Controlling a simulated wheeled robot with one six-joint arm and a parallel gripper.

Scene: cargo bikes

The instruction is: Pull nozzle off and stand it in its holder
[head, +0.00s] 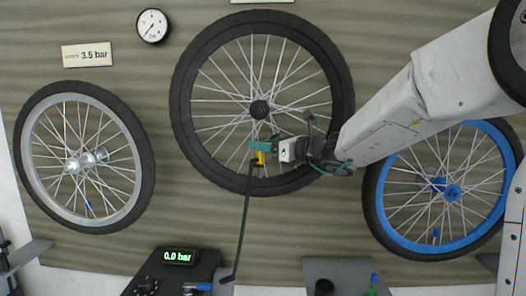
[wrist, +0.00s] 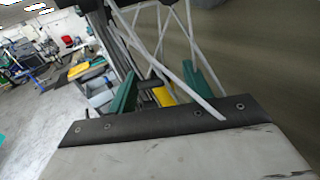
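The yellow nozzle (head: 260,157) is at the lower spokes of the middle black-tyred wheel (head: 184,104), just inside its rim. Its seat on the valve is too small to make out. A black hose (head: 243,215) runs down from it. My gripper (head: 262,146) has teal fingers, one just above the nozzle. In the wrist view, the fingers (wrist: 165,88) stand apart on either side of the yellow nozzle (wrist: 165,96), with room seen on the right side. A grey stand with a dark round cup (head: 324,287) is at the bottom; I cannot tell if it is the holder.
A silver-rimmed wheel (head: 27,150) is at left and a blue-rimmed wheel (head: 383,222) at right, partly behind my arm. A pump unit (head: 153,275) shows 0.0 bar. A gauge (head: 152,25) and a 3.5 bar sign (head: 87,54) are above. Wheel spokes (wrist: 190,40) cross close to my fingers.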

